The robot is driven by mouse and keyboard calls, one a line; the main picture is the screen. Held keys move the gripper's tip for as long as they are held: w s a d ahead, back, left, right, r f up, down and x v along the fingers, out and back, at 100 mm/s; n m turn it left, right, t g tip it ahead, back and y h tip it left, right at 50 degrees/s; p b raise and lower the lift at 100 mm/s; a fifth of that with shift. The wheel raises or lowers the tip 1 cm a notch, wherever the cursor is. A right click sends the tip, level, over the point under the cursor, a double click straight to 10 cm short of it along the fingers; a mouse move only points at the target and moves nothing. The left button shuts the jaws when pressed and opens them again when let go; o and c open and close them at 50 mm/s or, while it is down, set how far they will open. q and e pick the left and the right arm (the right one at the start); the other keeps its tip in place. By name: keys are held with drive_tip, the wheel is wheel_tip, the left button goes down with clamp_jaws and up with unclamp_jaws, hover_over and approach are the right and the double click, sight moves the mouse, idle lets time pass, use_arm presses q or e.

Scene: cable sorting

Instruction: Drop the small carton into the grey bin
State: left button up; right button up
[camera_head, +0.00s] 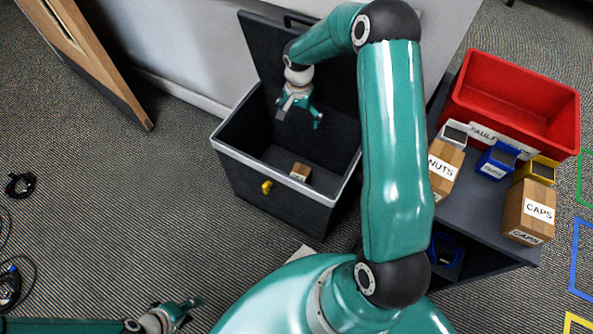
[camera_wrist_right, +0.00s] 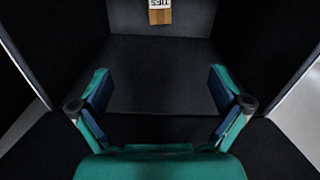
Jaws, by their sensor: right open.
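The small carton (camera_head: 300,172), brown with a white label, lies on the floor of the grey bin (camera_head: 232,153). In the right wrist view the carton (camera_wrist_right: 160,12) shows at the top edge, its label reading "TIES" upside down, on the dark bin floor (camera_wrist_right: 160,75). My right gripper (camera_head: 299,117) is inside the bin's opening, above and apart from the carton. Its fingers (camera_wrist_right: 160,92) are spread wide with nothing between them. My left gripper (camera_head: 190,309) is low at the bottom left, away from the bin; its fingers are too small to judge.
The bin's lid (camera_head: 265,50) stands open against the wall. At right, a dark table (camera_head: 472,215) holds a red bin (camera_head: 515,95), a NUTS carton (camera_head: 443,172), a CAPS carton (camera_head: 530,208) and small coloured boxes. Black cables (camera_head: 20,185) lie at far left. Carpet left of the bin is clear.

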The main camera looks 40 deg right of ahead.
wheel_tip(320, 180, up, 10)
drive_tip(key=shift+r, duration=0.2)
drive_tip(key=shift+s, duration=0.1)
idle(0.5)
